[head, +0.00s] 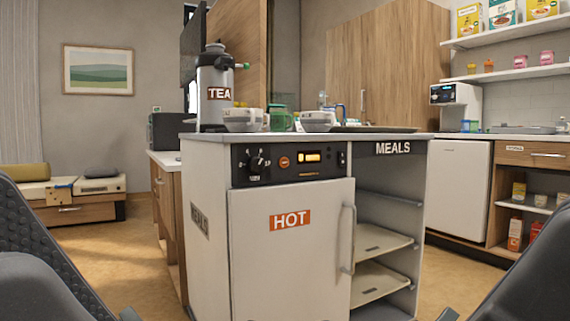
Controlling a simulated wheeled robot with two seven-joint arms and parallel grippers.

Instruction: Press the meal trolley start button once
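The meal trolley (290,260) stands upright in front of me, its white HOT door shut. A dark control panel (290,176) runs along the top of its front. On the panel, a round orange button (284,162) sits between a black dial (257,164) and a lit amber display (309,157). A small dark switch (341,159) is to the right of the display. I cannot read a start label on any of them. Parts of my dark arms show at the lower left and lower right corners. Neither gripper can be made out, and nothing touches the panel.
A TEA urn (215,90), white cups (243,120) and a tray (375,129) stand on the trolley top. Open shelves (380,240) are at its right. A counter (465,185) stands behind on the right. Floor (105,255) is clear to the left.

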